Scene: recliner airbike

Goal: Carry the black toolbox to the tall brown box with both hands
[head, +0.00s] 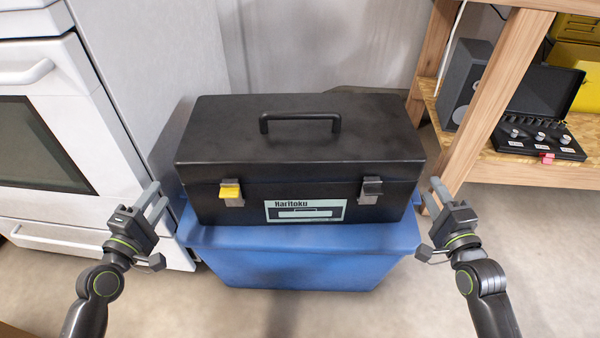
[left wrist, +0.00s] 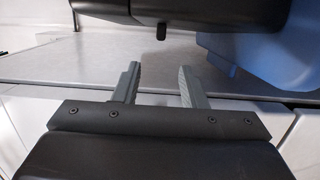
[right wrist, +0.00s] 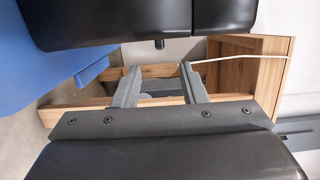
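The black toolbox (head: 300,150) sits closed on a blue bin (head: 300,262). It has a top handle, one yellow latch, one dark latch and a pale label on its front. My left gripper (head: 156,197) is open and empty, just left of the toolbox's front left corner. My right gripper (head: 436,192) is open and empty, just right of the toolbox's right end. Each wrist view shows two spread fingers, in the left wrist view (left wrist: 158,80) and the right wrist view (right wrist: 160,82), with nothing between them. No tall brown box is clearly visible.
A white oven (head: 50,110) stands at the left, close to my left gripper. A wooden workbench (head: 480,110) stands at the right, with a black speaker (head: 465,80) and an open black case (head: 540,115) on its shelf. The floor in front of the bin is clear.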

